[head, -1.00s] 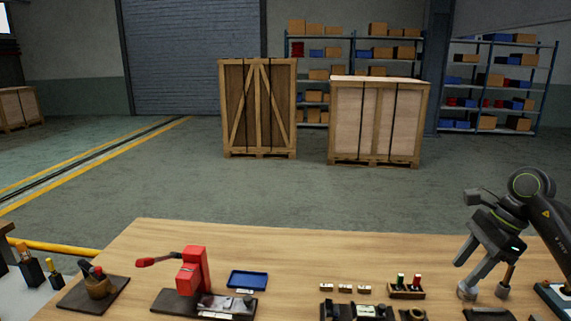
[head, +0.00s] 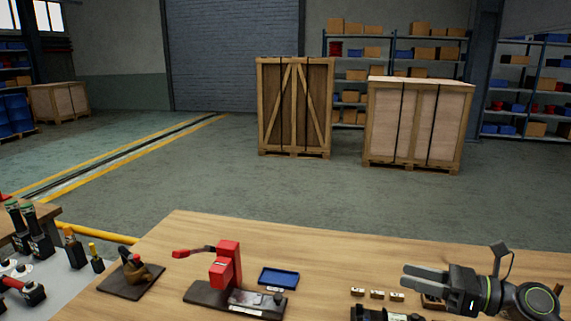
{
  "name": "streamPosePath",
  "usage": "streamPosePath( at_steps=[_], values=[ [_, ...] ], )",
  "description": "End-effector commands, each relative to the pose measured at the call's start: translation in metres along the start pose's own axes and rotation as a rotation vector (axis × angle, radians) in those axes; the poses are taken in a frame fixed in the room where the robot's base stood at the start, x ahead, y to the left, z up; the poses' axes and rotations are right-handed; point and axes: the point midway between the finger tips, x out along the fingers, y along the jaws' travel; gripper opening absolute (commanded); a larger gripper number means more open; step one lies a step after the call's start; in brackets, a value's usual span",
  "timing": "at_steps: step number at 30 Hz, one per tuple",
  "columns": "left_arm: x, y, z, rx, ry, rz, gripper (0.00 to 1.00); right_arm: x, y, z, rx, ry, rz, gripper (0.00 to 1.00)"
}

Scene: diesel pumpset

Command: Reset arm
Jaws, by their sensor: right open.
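My right gripper (head: 404,277) comes in from the right edge of the head view, above the right part of the wooden table (head: 330,238). Its two grey fingers point left and are apart, with nothing seen between them. The arm hides most of a small wooden holder (head: 431,301) behind it. My left gripper is not in the picture.
A red hand press (head: 227,266) on a dark base, a blue tray (head: 279,278) and several small blocks (head: 377,294) stand on the table. Crates (head: 295,105) stand beyond on open floor.

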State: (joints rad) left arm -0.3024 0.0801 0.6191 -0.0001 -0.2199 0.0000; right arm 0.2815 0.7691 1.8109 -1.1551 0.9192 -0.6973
Motion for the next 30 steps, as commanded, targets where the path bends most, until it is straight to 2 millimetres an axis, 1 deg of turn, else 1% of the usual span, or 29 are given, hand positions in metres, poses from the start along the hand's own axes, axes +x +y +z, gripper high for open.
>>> streamPosePath(
  at_steps=[2, 5, 7, 10, 14, 17, 20, 23, 24, 26, 27, 29, 30],
  values=[
    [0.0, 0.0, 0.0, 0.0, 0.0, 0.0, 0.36, 0.002, 0.006, 0.004, 0.122, -0.148, -0.022, 0.43],
    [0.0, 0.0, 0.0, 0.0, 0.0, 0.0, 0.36, -0.002, 0.007, 0.011, 0.289, -0.334, -0.062, 0.43],
    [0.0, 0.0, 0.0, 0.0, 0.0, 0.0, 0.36, -0.01, 0.005, 0.013, 0.412, -0.46, -0.095, 0.43],
    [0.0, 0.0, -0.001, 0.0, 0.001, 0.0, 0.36, -0.025, -0.001, 0.011, 0.599, -0.636, -0.149, 0.43],
    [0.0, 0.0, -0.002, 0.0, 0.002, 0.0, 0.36, -0.051, -0.012, -0.004, 0.854, -0.856, -0.236, 0.43],
    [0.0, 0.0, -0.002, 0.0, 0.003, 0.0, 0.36, -0.074, -0.02, -0.026, 1.053, -1.015, -0.317, 0.43],
    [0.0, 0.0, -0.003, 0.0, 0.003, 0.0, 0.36, -0.097, -0.025, -0.056, 1.257, -1.168, -0.408, 0.43],
    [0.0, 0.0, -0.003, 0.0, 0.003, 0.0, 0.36, -0.118, -0.024, -0.093, 1.461, -1.312, -0.513, 0.43],
    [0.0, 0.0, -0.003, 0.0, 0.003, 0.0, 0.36, -0.126, -0.022, -0.11, 1.541, -1.367, -0.559, 0.43],
    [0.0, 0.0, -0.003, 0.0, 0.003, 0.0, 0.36, -0.138, -0.015, -0.136, 1.66, -1.447, -0.635, 0.43],
    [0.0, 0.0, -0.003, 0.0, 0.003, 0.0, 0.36, -0.144, -0.009, -0.154, 1.739, -1.498, -0.686, 0.43],
    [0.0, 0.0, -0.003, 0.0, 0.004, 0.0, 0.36, -0.154, 0.003, -0.182, 1.855, -1.571, -0.772, 0.43],
    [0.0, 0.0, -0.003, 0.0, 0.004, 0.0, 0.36, -0.159, 0.012, -0.2, 1.931, -1.617, -0.832, 0.43]
  ],
)
